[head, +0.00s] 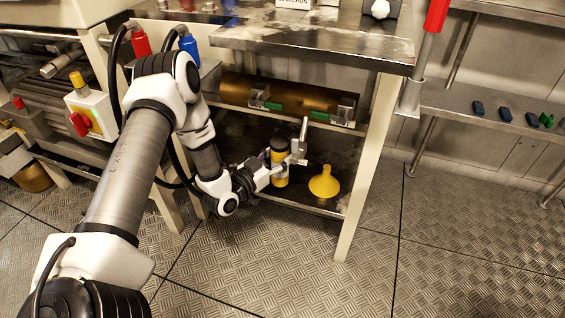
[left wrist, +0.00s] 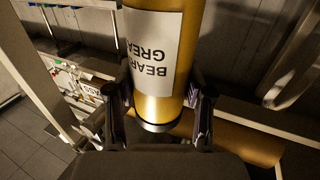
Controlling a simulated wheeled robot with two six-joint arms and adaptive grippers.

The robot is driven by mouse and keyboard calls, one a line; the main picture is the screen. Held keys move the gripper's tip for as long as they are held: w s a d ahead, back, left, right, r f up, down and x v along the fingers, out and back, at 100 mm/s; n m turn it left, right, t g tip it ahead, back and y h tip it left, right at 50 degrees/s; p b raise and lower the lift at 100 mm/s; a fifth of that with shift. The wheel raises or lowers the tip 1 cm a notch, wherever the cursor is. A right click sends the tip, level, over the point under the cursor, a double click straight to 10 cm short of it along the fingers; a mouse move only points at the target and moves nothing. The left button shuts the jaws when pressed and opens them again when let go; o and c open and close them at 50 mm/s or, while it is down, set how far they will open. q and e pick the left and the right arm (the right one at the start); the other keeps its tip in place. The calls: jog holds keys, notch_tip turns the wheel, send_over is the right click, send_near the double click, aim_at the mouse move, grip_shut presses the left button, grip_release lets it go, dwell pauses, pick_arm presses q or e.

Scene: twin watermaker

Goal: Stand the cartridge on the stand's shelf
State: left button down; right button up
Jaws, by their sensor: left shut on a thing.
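The cartridge (head: 279,168) is a yellow cylinder with a dark top, upright or nearly so, low in the stand. In the left wrist view the cartridge (left wrist: 160,107) has a white label with "BEAR" and "GREA" showing upside down. My left gripper (head: 277,167) is shut on it, with one finger on each side in the left wrist view (left wrist: 158,118). The stand's lower shelf (head: 312,205) lies beneath the cartridge. I cannot tell whether the cartridge's base touches it. My right gripper is not in view.
A yellow funnel (head: 324,182) stands on the lower shelf, right of the cartridge. A brass cylinder (head: 280,93) lies in a cradle above. A pale stand leg (head: 369,168) borders the right side. Open plate floor (head: 470,240) lies farther right.

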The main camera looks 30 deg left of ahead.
pick_arm(q)
jog(key=w+f+b, duration=0.1)
jog(key=w+a+f+b, duration=0.1)
jog(key=w+f+b, duration=0.1)
jog(key=w+f, duration=0.1)
jog(key=shift+a+b, duration=0.25)
jog(key=shift+b, duration=0.15)
jog(key=shift+c, duration=2.2)
grip_release()
jog(key=shift+s, duration=0.1)
jog(key=s+a+p, duration=0.2)
jog(key=s+p, duration=0.3)
jog(key=s, duration=0.7)
